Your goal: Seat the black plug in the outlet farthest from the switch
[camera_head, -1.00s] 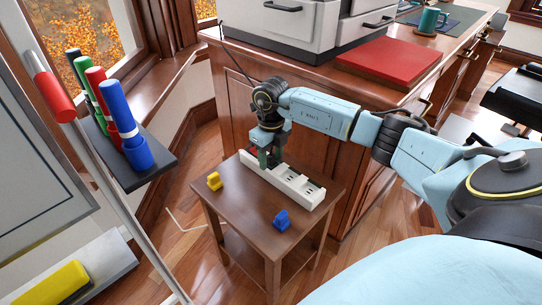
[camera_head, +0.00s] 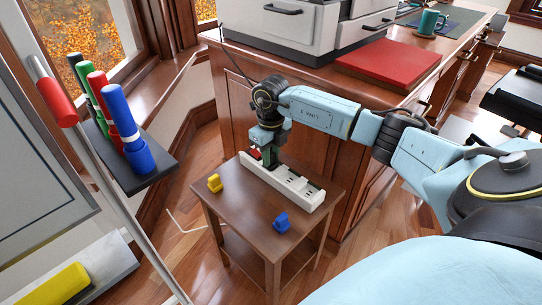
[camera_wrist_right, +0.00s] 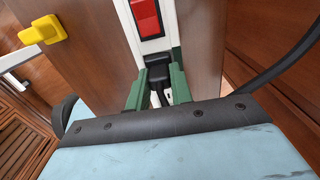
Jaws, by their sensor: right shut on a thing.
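The white power strip (camera_head: 300,190) lies on the small brown table, with its red switch (camera_head: 255,153) at the far end. The switch also shows in the right wrist view (camera_wrist_right: 146,17). My right gripper (camera_head: 270,163) points down over the strip, just on the near side of the switch. In the right wrist view its green fingers are shut on the black plug (camera_wrist_right: 156,76), which is over the strip. I cannot tell whether the plug touches the strip. Outlets at the near end are uncovered. My left gripper is not in view.
A yellow plug (camera_head: 215,183) and a blue plug (camera_head: 281,222) sit on the small table (camera_head: 240,208). A wooden cabinet (camera_head: 233,105) stands close behind it. A shelf with coloured cylinders (camera_head: 130,140) is at the left. The table's front is mostly clear.

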